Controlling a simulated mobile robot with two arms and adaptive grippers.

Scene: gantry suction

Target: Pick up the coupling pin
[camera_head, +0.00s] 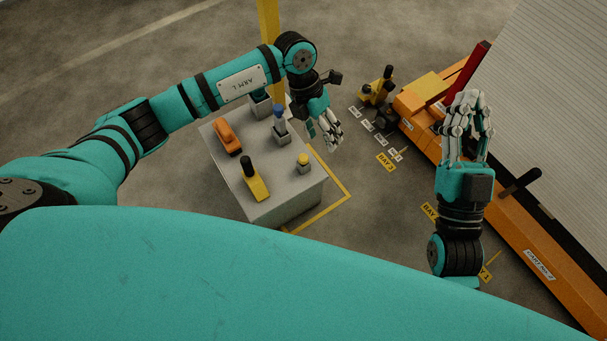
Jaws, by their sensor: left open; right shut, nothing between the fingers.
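A grey box-shaped table (285,205) stands in the middle of the head view with several small objects on top. I cannot tell for certain which is the coupling pin. They include a yellow piece with a black knob (255,182), a small grey-and-yellow cylinder (303,163), an orange piece (228,139) and an upright blue-and-grey object (281,125). My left gripper (331,136) is open, near the table's right side in the picture, above the blue-and-grey object's right; exact height is unclear. My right gripper (468,112) is shut and empty, at the right, apart from the table.
An orange beam (520,235) with a black lever (520,182) runs along the right, beside a pale ribbed panel (550,100). A yellow-and-black device (376,88) and floor labels lie behind. A yellow post (268,22) rises beyond my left arm. The floor at upper left is clear.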

